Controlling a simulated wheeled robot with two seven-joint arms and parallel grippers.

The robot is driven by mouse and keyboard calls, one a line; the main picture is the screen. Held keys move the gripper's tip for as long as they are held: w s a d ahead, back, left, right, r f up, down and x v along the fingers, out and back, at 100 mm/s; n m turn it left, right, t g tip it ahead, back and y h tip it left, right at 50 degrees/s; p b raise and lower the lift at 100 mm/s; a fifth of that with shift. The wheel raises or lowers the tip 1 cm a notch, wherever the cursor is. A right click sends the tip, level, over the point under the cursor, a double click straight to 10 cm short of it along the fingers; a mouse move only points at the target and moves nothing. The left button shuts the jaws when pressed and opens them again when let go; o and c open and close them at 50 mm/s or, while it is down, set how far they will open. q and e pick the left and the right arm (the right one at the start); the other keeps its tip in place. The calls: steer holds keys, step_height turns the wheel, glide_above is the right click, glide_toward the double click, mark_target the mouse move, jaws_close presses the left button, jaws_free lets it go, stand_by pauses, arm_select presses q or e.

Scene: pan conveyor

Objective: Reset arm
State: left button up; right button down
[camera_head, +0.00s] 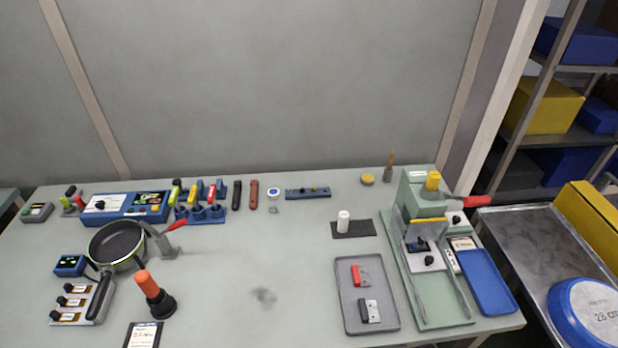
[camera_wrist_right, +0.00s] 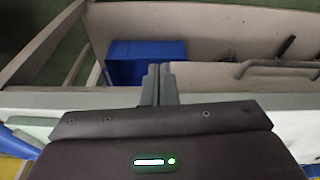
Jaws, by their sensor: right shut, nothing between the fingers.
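My right gripper (camera_wrist_right: 160,70) shows in the right wrist view, its two dark fingers pressed together with nothing between them. It is apart from any object, over the pale edge of a table (camera_wrist_right: 225,97). Neither gripper nor arm shows in the head view, and my left gripper is in no view.
In the head view a pan (camera_head: 117,243) sits at the left of the workbench (camera_head: 290,245). A green press (camera_head: 420,195), a grey tray (camera_head: 352,323) and a blue tray (camera_head: 487,282) stand at the right. The bench middle is clear. A blue bin (camera_wrist_right: 125,63) lies beyond the gripper.

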steer(key=s+f+b, duration=0.1)
steer(key=s+f, duration=0.2)
steer(key=f, duration=1)
steer(key=s+d+f+g+b, duration=0.1)
steer(key=s+d+f+b, duration=0.1)
steer(key=s+f, duration=0.8)
steer(key=s+d+f+b, duration=0.2)
steer(key=s+f, duration=0.8)
steer(key=f, duration=0.2)
steer(key=shift+f+g, duration=0.15)
steer(key=shift+g, duration=0.25)
